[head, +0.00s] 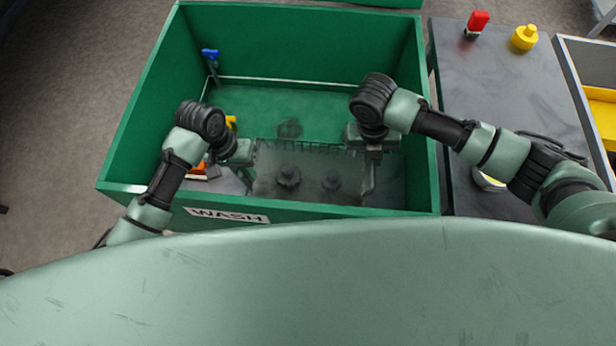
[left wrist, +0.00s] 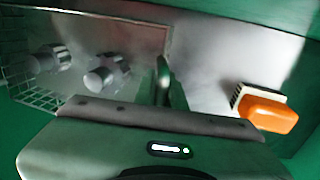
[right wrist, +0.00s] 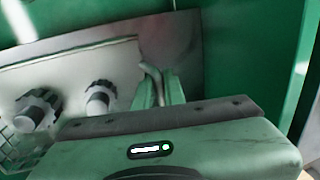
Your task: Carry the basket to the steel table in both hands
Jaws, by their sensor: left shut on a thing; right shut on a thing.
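The wire basket (head: 310,148) is inside the green wash bin (head: 290,213), between my two grippers. Two dark, knobbed round parts (head: 288,177) show in it. My left gripper (head: 248,178) is shut on the basket's left end, and my right gripper (head: 370,180) is shut on its right end. The basket's mesh shows in the left wrist view (left wrist: 40,100), with grey parts (left wrist: 105,74) in it. My fingers partly hide the gripped ends. Whether the basket touches the bin floor I cannot tell. A dark metal table (head: 500,85), likely the steel table, stands right of the bin.
An orange brush (left wrist: 265,110) lies on the bin floor near my left gripper. A blue-handled tool (head: 210,55) is at the bin's left wall. A red object (head: 478,22) and a yellow one (head: 525,38) stand at the table's far end; its middle looks clear.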

